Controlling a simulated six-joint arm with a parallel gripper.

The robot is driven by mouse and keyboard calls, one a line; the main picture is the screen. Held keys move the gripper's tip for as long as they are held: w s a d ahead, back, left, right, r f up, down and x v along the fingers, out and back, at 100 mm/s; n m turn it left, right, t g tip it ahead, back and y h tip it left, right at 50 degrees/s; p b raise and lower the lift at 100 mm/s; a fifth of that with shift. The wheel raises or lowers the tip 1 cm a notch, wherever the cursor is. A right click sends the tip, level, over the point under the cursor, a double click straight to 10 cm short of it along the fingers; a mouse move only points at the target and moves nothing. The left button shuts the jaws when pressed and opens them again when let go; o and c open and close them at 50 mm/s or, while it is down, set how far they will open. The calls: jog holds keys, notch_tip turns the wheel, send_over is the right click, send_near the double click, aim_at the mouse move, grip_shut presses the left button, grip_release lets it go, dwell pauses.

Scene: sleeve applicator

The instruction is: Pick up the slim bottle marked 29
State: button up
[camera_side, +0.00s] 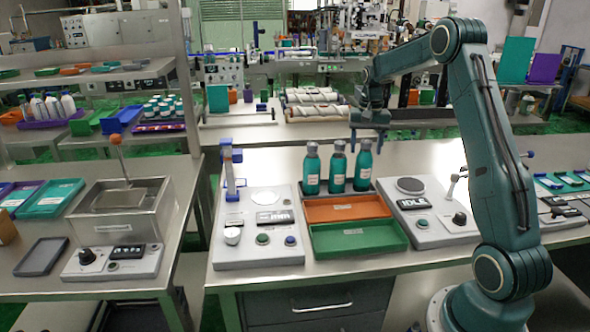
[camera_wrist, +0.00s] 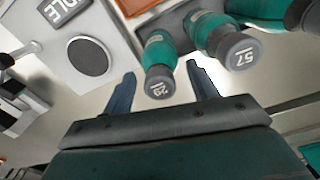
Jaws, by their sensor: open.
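Three slim teal bottles with grey caps stand upright in a row. The bottle marked 29 (camera_wrist: 158,58) shows its number on its cap in the wrist view. By its place beside the IDLE panel, it is the rightmost bottle (camera_side: 363,168) in the side view. The bottle marked 57 (camera_wrist: 225,42) stands next to it. My gripper (camera_side: 367,142) is open, at cap height or above by the rightmost bottle. In the wrist view its fingers (camera_wrist: 161,70) show on either side of the 29 cap. I cannot tell the exact depth between them.
An orange tray (camera_side: 345,208) and a green tray (camera_side: 335,240) lie in front of the bottles. A panel reading IDLE (camera_side: 452,222) with a round dark pad is to the right. Another control panel (camera_side: 258,250) with a blue-topped post is to the left.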

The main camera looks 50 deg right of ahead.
jog(key=shift+c, duration=0.4)
grip_shut()
jog(key=shift+r, duration=0.1)
notch_tip(320, 180, up, 20)
dwell(1.0)
dwell(0.5)
